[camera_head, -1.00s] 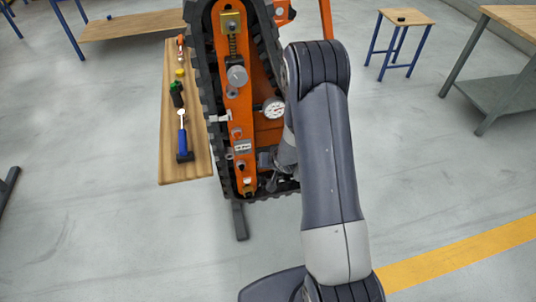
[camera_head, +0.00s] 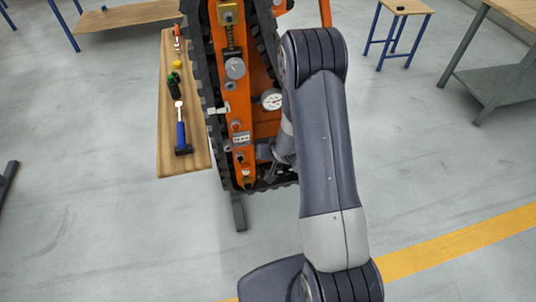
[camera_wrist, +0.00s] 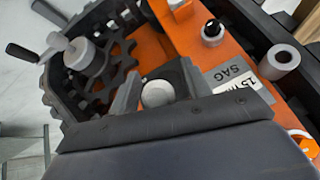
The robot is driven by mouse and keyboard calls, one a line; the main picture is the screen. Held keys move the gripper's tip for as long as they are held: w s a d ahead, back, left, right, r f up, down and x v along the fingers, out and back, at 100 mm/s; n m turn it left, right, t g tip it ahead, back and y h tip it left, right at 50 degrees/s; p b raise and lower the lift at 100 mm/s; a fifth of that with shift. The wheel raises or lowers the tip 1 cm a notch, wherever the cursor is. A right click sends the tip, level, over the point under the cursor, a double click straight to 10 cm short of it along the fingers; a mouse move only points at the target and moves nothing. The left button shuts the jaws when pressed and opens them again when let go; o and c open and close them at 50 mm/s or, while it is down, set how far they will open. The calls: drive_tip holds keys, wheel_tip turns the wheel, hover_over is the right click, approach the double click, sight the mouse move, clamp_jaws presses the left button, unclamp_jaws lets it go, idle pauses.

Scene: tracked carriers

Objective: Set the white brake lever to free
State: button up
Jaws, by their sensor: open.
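A pale lever (camera_wrist: 54,44) with a dark grip sits on a light grey hub beside the toothed sprocket, upper left in the wrist view. I cannot tell for sure that it is the white brake lever. In the head view a small whitish handle (camera_head: 219,110) sticks out left from the orange side plate. My gripper (camera_head: 275,165) is low by the carrier's near end, mostly hidden by my arm. In the wrist view its dark jaws (camera_wrist: 158,90) are open, apart from the lever, with a pale round part showing between them.
The orange tracked carrier (camera_head: 235,75) carries a dial gauge (camera_head: 271,99) and a label plate (camera_head: 241,138). A wooden bench (camera_head: 170,150) with a blue-handled tool (camera_head: 181,135) stands left of it. A small stool (camera_head: 405,8) is at the upper right.

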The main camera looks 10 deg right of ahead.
drive_tip(key=p+v, duration=0.2)
drive_tip(key=v, duration=0.8)
drive_tip(key=shift+s+r, duration=0.2)
drive_tip(key=shift+r, duration=0.15)
drive_tip(key=shift+f, duration=0.1)
drive_tip(key=b+x, duration=0.2)
drive_tip(key=x, duration=0.9)
drive_tip(key=shift+s, duration=0.15)
